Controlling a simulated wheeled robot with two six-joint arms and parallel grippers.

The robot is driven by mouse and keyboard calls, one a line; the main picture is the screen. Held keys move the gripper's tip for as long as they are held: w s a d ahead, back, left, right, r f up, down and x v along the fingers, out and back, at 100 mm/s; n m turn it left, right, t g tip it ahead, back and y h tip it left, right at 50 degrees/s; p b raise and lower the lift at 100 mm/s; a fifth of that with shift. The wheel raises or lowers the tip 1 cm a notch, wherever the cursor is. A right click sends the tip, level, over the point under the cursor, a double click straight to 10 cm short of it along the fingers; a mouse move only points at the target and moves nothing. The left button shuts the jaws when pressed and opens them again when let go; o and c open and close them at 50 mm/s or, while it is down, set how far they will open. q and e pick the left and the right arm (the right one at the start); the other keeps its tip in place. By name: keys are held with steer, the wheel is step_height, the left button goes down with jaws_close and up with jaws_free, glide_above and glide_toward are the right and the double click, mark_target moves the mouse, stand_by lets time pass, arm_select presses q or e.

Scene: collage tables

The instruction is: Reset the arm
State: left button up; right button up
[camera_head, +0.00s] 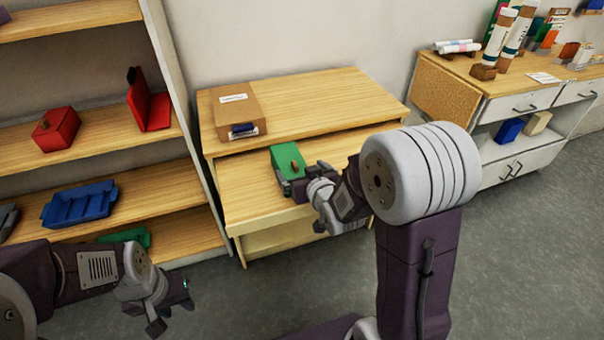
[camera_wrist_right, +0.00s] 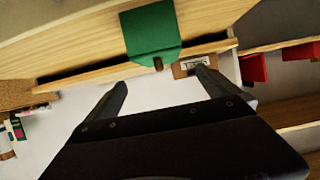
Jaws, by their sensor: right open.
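My right arm reaches over the small wooden desk (camera_head: 245,185). My right gripper (camera_head: 290,189) is just in front of a green box (camera_head: 287,156) with a small brown knob. In the right wrist view the two fingers of my right gripper (camera_wrist_right: 161,77) are spread with nothing between them. The green box shows there too (camera_wrist_right: 150,30), beyond the fingertips, and I see no grip on it. My left gripper (camera_head: 172,310) hangs low at the lower left, in front of the shelf. Its fingers look spread and empty.
A cardboard box (camera_head: 235,105) stands on the desk's raised back part. The shelf (camera_head: 90,153) at left holds a red box (camera_head: 56,129), a red holder (camera_head: 148,103) and a blue tray (camera_head: 80,203). A cabinet (camera_head: 540,100) stands at right. Grey floor (camera_head: 530,260) is clear.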

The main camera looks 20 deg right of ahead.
steer(key=shift+s, duration=0.2)
stand_by(0.3)
step_height(320, 180, up, 10)
steer(key=s+g+p, duration=0.1)
steer(key=p, duration=0.9)
steer(key=s+f+g, duration=0.4)
steer(key=s+g, duration=0.1)
steer(key=s, duration=0.5)
steer(key=s+f+g+p, duration=0.1)
steer(key=s+f+g, duration=0.4)
steer(key=s, duration=0.5)
steer(key=shift+s+f+m+g, duration=0.2)
steer(key=shift+s+m+g, duration=0.1)
steer(key=shift+g, duration=0.4)
